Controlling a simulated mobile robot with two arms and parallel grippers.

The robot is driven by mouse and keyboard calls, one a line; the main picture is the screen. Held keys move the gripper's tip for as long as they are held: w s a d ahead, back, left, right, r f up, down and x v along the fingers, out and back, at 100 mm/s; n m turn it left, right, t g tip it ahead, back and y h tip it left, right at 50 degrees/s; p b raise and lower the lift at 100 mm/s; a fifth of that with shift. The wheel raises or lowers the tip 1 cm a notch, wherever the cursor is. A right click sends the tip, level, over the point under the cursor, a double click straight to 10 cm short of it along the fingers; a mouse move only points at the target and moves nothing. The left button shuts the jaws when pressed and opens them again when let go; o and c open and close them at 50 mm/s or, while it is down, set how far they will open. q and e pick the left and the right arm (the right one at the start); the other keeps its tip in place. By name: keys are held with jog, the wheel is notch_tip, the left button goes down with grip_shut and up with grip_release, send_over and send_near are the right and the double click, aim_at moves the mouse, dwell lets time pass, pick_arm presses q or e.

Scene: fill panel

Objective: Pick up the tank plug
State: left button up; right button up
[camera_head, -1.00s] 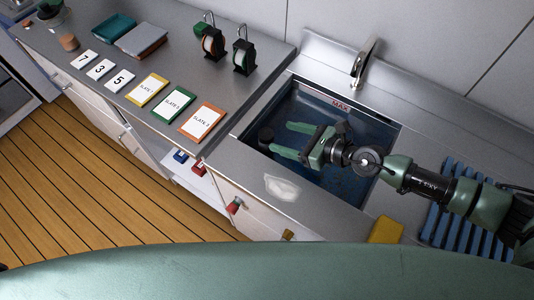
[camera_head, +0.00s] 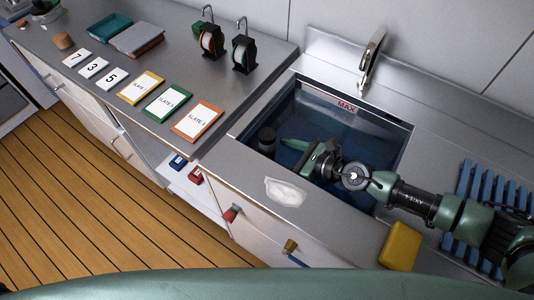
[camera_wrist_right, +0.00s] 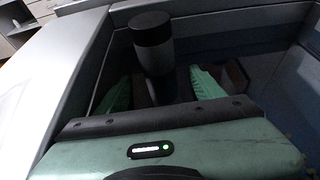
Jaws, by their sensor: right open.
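The tank plug appears to be the dark upright cylinder (camera_head: 267,139) in the near left corner of the sunken tank (camera_head: 350,130). In the right wrist view the plug (camera_wrist_right: 153,45) rises with a rounded black top and a paler band below it. My right gripper (camera_head: 284,156) reaches into the tank from the right, open. In the wrist view its green fingers (camera_wrist_right: 160,88) lie on either side of the plug's lower part, with visible gaps. The plug's foot is hidden behind the gripper body. In the head view one finger is mostly hidden. My left gripper is not seen.
The tank's front rim holds a whitish patch (camera_head: 285,192). A yellow block (camera_head: 402,246) and a blue rack (camera_head: 487,205) are at the right. A tap (camera_head: 371,62) stands behind. Slates and number cards (camera_head: 95,67) lie on the left counter.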

aim_at(274, 152)
jog(key=x, duration=0.5)
jog(key=c, duration=1.5)
jog(key=shift+r, duration=0.1)
